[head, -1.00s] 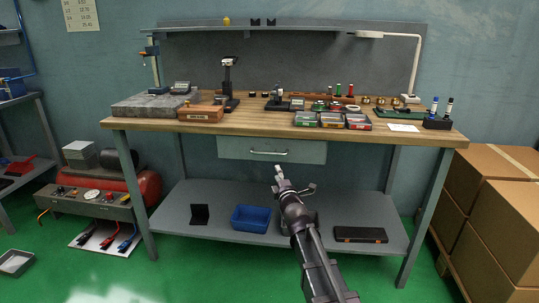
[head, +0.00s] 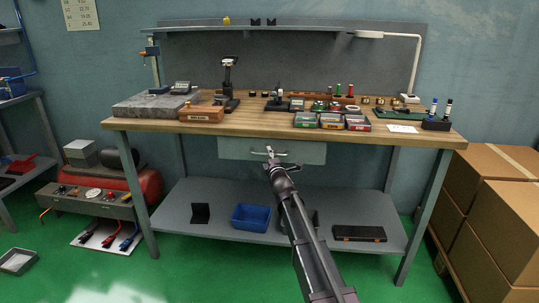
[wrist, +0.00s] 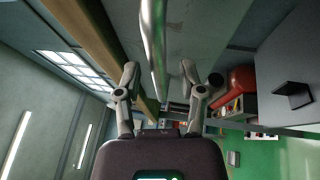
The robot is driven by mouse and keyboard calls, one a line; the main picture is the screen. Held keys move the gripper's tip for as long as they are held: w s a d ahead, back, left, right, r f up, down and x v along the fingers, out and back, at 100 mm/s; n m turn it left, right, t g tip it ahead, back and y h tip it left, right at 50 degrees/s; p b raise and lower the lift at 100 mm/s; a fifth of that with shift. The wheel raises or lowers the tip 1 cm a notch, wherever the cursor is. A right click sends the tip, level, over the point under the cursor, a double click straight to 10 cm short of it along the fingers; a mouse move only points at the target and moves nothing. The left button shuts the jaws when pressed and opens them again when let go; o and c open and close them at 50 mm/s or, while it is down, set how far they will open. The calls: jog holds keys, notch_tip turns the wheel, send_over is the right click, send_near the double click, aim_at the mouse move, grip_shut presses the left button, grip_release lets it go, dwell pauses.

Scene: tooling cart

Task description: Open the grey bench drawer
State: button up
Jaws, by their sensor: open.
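The grey bench drawer (head: 235,150) is shut under the wooden bench top, its front facing me. Its bar handle (head: 295,154) runs level across the front. The jaws are open, and I see no finger closed on the handle.
The wooden bench top (head: 255,123) above the drawer bears several tools and boxes. A lower shelf (head: 210,225) holds a blue bin (head: 251,217) and a dark case (head: 360,233). Cardboard boxes (head: 500,220) stand at the right.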

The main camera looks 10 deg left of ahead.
jog(key=shift+w, duration=0.15)
grip_shut()
dwell(0.4)
